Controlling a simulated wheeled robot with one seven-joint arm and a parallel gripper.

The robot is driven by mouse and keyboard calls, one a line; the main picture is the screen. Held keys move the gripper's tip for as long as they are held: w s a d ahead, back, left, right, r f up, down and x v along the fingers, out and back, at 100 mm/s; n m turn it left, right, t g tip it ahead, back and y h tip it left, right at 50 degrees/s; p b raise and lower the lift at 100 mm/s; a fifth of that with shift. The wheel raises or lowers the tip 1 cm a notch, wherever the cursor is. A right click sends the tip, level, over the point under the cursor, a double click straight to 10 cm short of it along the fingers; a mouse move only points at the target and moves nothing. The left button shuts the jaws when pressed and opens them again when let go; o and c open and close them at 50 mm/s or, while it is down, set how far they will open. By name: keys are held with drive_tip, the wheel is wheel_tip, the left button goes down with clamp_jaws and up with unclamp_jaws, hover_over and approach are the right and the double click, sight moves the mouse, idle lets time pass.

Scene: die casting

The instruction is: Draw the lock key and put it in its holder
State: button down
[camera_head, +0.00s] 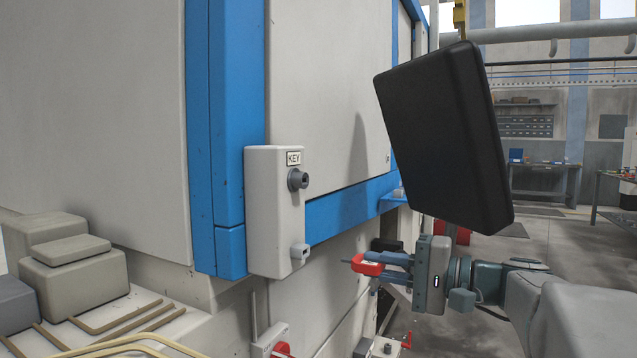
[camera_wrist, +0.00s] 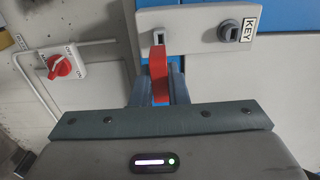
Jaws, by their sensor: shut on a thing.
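My gripper (camera_head: 395,268) is shut on the red key (camera_head: 369,264), whose grey shank points left toward the light grey box on the machine. The box (camera_head: 268,215) carries a dark round socket (camera_head: 298,180) under a KEY label and a smaller grey slotted block (camera_head: 300,254) lower down. The key looks clear of the box, with a gap before the slotted block. In the wrist view the red key (camera_wrist: 158,75) stands between my fingers, with its far end just short of the slotted block (camera_wrist: 156,37); the round socket (camera_wrist: 229,31) lies to its right and looks empty.
A large black panel (camera_head: 440,140) hangs above my gripper. A red rotary switch (camera_wrist: 62,66) sits on a white plate below the box. Grey blocks (camera_head: 75,265) and yellowish bars stand at the left. Open floor lies at the right.

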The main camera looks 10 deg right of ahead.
sight(348, 259)
drive_tip(key=shift+a, duration=0.1)
drive_tip(key=shift+x, duration=2.8)
drive_tip(key=shift+b, duration=0.65)
drive_tip(key=shift+x, duration=1.65)
drive_tip(key=c, duration=1.3)
unclamp_jaws()
drive_tip(key=shift+c, duration=0.2)
